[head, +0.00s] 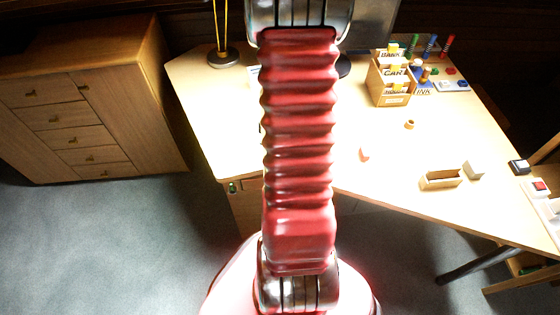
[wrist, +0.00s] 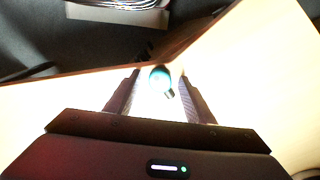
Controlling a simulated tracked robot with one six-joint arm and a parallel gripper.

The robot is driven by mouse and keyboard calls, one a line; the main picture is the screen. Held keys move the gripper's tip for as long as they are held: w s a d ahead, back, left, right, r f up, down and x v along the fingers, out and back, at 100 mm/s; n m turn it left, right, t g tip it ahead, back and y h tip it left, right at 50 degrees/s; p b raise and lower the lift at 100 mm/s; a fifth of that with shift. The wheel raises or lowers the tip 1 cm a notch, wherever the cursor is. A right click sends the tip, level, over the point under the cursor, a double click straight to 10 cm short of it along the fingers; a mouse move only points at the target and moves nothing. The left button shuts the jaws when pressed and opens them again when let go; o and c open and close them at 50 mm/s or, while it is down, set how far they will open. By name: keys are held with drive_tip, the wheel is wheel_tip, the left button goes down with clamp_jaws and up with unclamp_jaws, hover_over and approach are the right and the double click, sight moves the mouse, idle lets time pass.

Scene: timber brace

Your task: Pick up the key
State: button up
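A small thing with a rounded teal head and a short dark end (wrist: 160,77), which looks like the key, lies on the pale tabletop near its edge in the wrist view. My gripper (wrist: 159,80) is open, with one finger on each side of it and bright gaps between. I cannot tell how far above the table the fingertips are. In the head view my red arm covers the middle of the picture, and neither the key nor my gripper shows there.
The desk (head: 390,170) has a wooden card box (head: 394,98), a small open wooden box (head: 441,180) and several small items at the right. A drawer cabinet (head: 90,110) stands at the left. The desk's front middle is mostly clear.

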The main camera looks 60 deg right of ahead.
drive_tip(key=c, duration=1)
drive_tip(key=shift+r, duration=0.15)
drive_tip(key=shift+c, duration=0.2)
wheel_tip(320, 180, up, 10)
idle(1.0)
